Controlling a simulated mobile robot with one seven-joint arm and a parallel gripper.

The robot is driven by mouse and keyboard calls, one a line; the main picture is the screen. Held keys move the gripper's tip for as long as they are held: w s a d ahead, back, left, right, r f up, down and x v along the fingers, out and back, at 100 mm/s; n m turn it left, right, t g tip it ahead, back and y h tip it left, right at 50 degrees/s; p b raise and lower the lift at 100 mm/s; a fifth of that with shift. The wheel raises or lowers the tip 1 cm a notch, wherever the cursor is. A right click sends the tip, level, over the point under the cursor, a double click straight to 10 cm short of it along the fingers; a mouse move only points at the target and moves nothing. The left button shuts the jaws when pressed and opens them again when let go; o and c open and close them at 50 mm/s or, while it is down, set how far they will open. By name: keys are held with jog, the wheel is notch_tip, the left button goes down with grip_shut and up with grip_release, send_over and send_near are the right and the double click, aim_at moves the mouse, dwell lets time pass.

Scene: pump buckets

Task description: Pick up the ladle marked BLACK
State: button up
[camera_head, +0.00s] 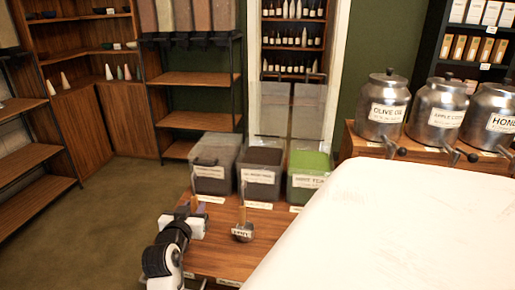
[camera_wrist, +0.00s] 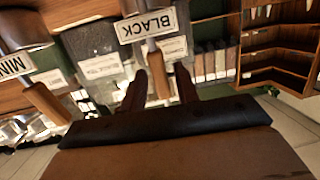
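The ladle marked BLACK (camera_wrist: 147,25) shows its label at the top of the wrist view. Its wooden handle (camera_wrist: 158,72) reaches down between the two dark fingers of my gripper (camera_wrist: 162,85). Gaps show on both sides of the handle, so the gripper looks open around it and not closed on it. In the head view my gripper (camera_head: 190,213) is at the left edge of the wooden table, and it hides most of that ladle. A second ladle (camera_head: 243,231) stands to its right; its label reads MIN in the wrist view (camera_wrist: 14,66), partly cut off.
Labelled metal urns (camera_head: 383,107) stand at the right. A large white surface (camera_head: 400,225) fills the lower right. Open floor (camera_head: 95,225) lies left.

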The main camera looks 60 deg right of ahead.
aim_at(193, 191)
grip_shut()
jog(key=shift+r+p, duration=2.05)
jog(key=shift+r, duration=0.55)
jog(key=shift+f, duration=0.1)
